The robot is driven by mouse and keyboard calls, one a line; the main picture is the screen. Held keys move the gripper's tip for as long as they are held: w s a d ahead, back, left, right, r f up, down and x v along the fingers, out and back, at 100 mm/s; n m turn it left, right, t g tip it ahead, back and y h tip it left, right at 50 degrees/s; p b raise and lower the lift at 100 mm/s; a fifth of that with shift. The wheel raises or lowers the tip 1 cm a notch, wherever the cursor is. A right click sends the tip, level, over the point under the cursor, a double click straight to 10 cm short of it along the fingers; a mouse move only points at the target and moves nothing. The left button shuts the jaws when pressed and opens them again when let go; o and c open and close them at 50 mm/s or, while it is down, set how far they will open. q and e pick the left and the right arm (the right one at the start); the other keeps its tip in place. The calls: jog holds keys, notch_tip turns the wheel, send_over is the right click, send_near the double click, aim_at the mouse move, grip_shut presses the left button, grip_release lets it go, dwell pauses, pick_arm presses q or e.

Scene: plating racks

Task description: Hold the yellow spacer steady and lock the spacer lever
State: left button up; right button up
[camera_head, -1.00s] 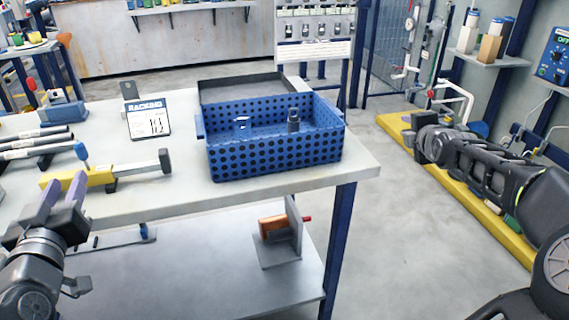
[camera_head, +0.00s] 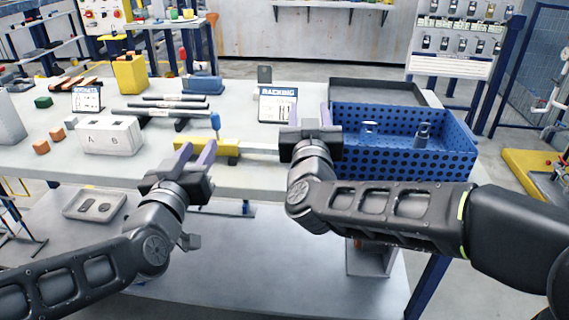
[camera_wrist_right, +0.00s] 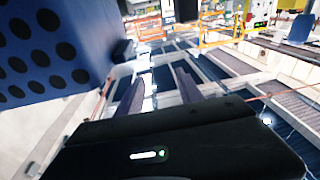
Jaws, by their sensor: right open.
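The yellow spacer (camera_head: 222,146) lies on the table's front part, with the blue-tipped spacer lever (camera_head: 215,123) standing up at it. A grey bar (camera_head: 260,148) runs right from the spacer, and its far end is hidden behind my right gripper. My left gripper (camera_head: 196,152) is in front of the spacer's left part, with its purple fingers apart. I cannot tell if they touch the spacer. My right gripper (camera_head: 310,112) is open, to the right of the spacer and lever, by the blue bin's left side. Its empty fingers also show in the right wrist view (camera_wrist_right: 158,88).
A blue perforated bin (camera_head: 400,160) stands right of my right gripper; its wall is close in the right wrist view (camera_wrist_right: 45,50). A white A/B block (camera_head: 110,136) is left.

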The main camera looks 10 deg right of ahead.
jog(key=shift+m+g+h, duration=0.5)
jog(key=shift+m+g, duration=0.2)
jog(key=s+a+f, duration=0.4)
jog(key=f, duration=0.1)
jog(key=s+a+f, duration=0.1)
jog(key=a+f, duration=0.1)
jog(key=shift+s+a+f, duration=0.25)
jog(key=shift+s+f, duration=0.15)
jog(key=shift+x, duration=3.95)
grip_shut()
